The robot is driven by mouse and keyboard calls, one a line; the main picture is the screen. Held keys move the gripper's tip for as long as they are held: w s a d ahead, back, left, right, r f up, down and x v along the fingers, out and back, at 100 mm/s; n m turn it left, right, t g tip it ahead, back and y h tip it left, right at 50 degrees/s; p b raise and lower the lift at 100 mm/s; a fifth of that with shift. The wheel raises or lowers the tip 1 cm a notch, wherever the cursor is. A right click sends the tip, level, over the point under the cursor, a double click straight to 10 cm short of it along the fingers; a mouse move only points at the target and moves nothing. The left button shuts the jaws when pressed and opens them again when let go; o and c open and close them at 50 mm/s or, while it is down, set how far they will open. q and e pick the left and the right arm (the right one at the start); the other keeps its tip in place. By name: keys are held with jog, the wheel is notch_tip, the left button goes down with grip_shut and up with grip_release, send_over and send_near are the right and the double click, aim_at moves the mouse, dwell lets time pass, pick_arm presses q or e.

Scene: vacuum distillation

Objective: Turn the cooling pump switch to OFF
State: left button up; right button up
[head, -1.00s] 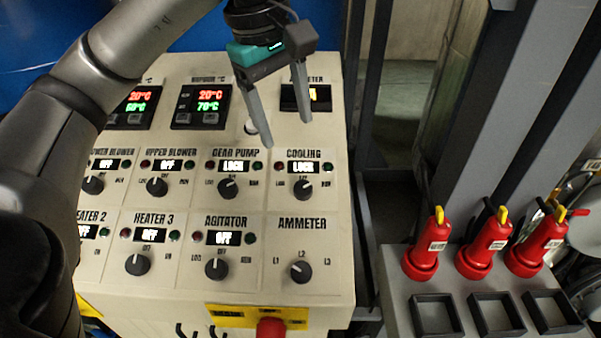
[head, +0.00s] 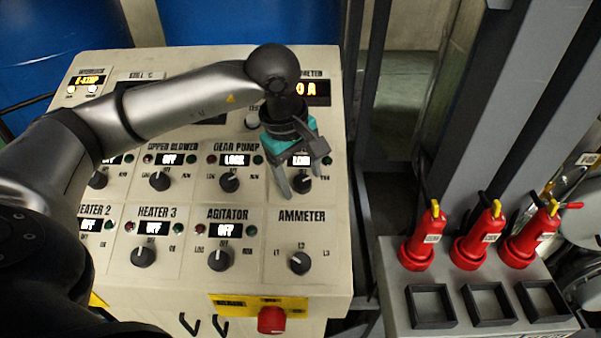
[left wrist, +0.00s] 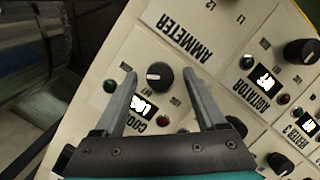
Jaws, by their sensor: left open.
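The cooling pump switch is a black round knob (head: 302,184) on the cream control panel, under the COOLING label and its lit display (head: 301,160). The display is partly hidden by my gripper. My left gripper (head: 304,188) is open and points down at the knob, its fingers on either side of it. In the left wrist view the knob (left wrist: 159,76) sits between the two spread fingertips (left wrist: 164,80), with a visible gap to each. A pale mark shows on the knob. My right gripper is in neither view.
The gear pump knob (head: 230,181) is close to the left, and the ammeter knob (head: 300,263) is below. A red emergency button (head: 271,320) sits on a yellow plate at the panel's bottom. Red yellow-topped devices (head: 418,240) stand on a grey bench to the right.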

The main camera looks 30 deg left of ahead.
pick_arm(q)
grip_shut()
dwell(0.6)
